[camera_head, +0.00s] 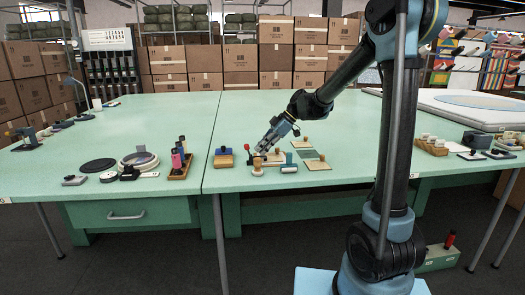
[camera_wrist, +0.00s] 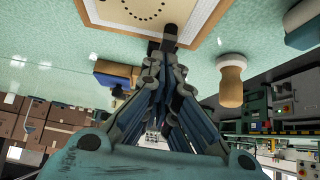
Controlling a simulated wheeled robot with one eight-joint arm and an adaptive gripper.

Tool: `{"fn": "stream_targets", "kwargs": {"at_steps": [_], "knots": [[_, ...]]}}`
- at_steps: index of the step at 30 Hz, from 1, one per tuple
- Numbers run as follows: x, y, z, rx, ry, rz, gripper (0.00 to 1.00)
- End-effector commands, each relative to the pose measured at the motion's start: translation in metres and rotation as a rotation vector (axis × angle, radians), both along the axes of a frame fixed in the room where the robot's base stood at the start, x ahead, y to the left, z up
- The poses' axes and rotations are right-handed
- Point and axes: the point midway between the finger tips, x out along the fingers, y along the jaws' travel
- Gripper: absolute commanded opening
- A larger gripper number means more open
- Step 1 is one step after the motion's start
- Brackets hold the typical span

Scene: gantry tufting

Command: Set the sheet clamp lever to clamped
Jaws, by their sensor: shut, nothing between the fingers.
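A small lever with a red knob (camera_head: 247,147) stands on the green table just left of my gripper's tips in the head view. It may be the sheet clamp lever; its base is partly hidden, so I cannot tell its setting. My gripper (camera_head: 262,148) points down and left, low over the table, its fingers together and empty. In the wrist view my gripper (camera_wrist: 168,42) has its tips at the edge of a pale board (camera_wrist: 150,14) with a ring of dark holes. I cannot tell whether the tips touch anything. The red knob does not show there.
A wooden-handled tool (camera_head: 258,166), a blue-topped block (camera_head: 223,157) and small boards (camera_head: 318,165) crowd my gripper. The wooden handle also shows in the wrist view (camera_wrist: 231,78). A rack of coloured spools (camera_head: 180,160) stands left.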

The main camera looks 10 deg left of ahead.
Motion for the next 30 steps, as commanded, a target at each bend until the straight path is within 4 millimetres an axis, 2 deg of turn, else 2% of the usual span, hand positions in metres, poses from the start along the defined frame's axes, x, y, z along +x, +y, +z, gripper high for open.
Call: {"fn": "stream_targets", "kwargs": {"at_steps": [5, 9, 15, 21, 30], "knots": [[-0.001, 0.001, 0.017, 0.0, 0.0, 0.001, 0.0], [-0.001, 0.001, 0.04, 0.001, 0.001, 0.002, 0.0], [0.009, -0.029, 0.068, -0.001, 0.002, -0.002, 0.0], [0.015, -0.051, 0.092, 0.001, 0.002, 0.0, 0.0], [0.02, -0.066, 0.107, 0.001, 0.001, 0.002, 0.0]]}}
